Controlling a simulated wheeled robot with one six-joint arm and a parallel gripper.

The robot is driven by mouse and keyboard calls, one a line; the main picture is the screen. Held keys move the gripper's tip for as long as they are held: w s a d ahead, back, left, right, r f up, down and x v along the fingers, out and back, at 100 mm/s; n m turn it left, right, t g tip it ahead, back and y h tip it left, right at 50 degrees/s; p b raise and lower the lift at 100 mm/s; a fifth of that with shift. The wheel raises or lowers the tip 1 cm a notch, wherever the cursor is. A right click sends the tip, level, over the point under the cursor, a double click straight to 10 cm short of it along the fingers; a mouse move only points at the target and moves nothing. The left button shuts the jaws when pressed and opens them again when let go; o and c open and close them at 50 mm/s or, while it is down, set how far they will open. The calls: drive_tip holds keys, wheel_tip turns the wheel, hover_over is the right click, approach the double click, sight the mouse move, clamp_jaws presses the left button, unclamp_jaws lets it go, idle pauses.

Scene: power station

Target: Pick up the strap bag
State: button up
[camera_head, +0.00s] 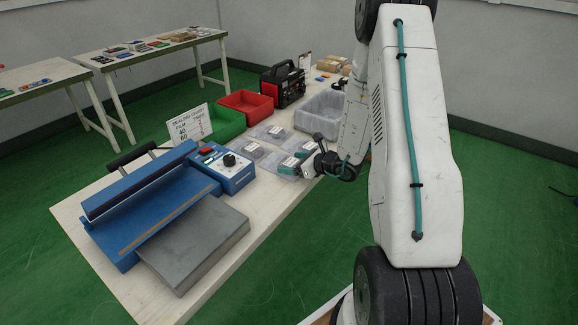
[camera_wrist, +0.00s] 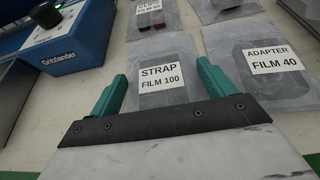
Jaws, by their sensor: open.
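The strap bag (camera_wrist: 160,92) is a clear bag with a white label reading "STRAP FILM 100". It lies flat on the table in the middle of the wrist view. My gripper (camera_wrist: 160,82) has two teal fingers spread apart, with the strap bag's label showing between them. The bag's near edge is hidden behind the gripper's dark plate. In the head view my gripper (camera_head: 298,160) hangs over the bags near the table's right edge. I cannot tell the exact height of the fingers above the bag.
An adapter bag (camera_wrist: 285,85) labelled "ADAPTER FILM 40" lies right of the strap bag. The blue sealer control box (camera_wrist: 62,50) stands at the left. Green (camera_head: 222,123), red (camera_head: 246,106) and grey (camera_head: 320,117) bins stand behind the bags.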

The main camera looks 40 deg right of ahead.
drive_tip(key=shift+w+a+f, duration=0.15)
drive_tip(key=shift+w+f, duration=0.1)
drive_tip(key=shift+w, duration=0.3)
drive_tip(key=c, duration=1.1)
drive_tip(key=shift+o, duration=0.2)
drive_tip(key=shift+r, duration=0.15)
